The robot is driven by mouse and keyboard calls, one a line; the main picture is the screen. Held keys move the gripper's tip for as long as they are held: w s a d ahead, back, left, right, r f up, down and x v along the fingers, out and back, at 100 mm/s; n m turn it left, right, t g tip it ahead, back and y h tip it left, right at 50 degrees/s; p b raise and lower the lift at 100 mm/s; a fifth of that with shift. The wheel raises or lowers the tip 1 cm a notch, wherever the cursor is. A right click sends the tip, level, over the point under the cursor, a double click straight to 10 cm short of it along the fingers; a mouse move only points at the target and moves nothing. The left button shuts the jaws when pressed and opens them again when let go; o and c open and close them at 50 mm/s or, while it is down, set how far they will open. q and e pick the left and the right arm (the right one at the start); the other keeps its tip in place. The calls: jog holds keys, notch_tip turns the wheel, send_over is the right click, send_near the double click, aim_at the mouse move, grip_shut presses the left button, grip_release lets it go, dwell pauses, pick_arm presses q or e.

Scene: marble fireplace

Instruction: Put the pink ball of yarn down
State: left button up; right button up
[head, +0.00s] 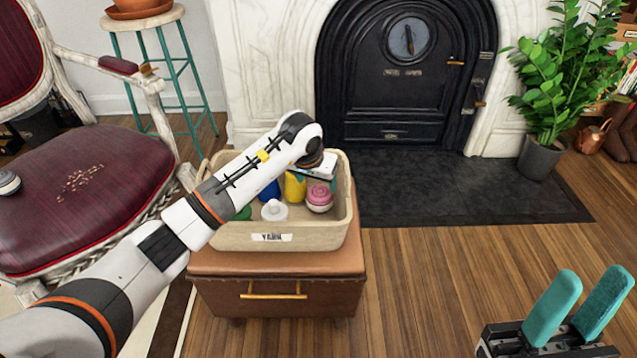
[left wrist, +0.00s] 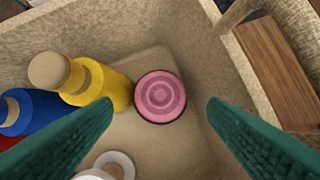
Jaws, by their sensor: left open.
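The pink ball of yarn (head: 319,196) looks like a round pink swirl-topped piece with a pale lower part. It sits in the front right of the beige bin (head: 278,237), whose label seems to read YARN. In the left wrist view the pink ball (left wrist: 160,96) shows from above, on the bin floor. My left gripper (left wrist: 161,106) is open over it, one teal finger on each side, with gaps between fingers and ball. In the head view the left fingertips are mostly hidden. My right gripper (head: 577,307) is open and empty at the lower right, over the floor.
The bin also holds a yellow spool (head: 295,188), a blue spool (head: 269,190) and a white piece (head: 274,211). It stands on a brown leather ottoman (head: 275,262). A red chair (head: 80,190) stands left and a potted plant (head: 541,157) right.

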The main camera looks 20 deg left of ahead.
pick_arm(q)
jog(key=p+v, duration=0.1)
jog(key=v, duration=0.5)
jog(key=shift+r+p, duration=0.3)
jog(key=shift+r, duration=0.05)
jog(key=shift+s, duration=0.15)
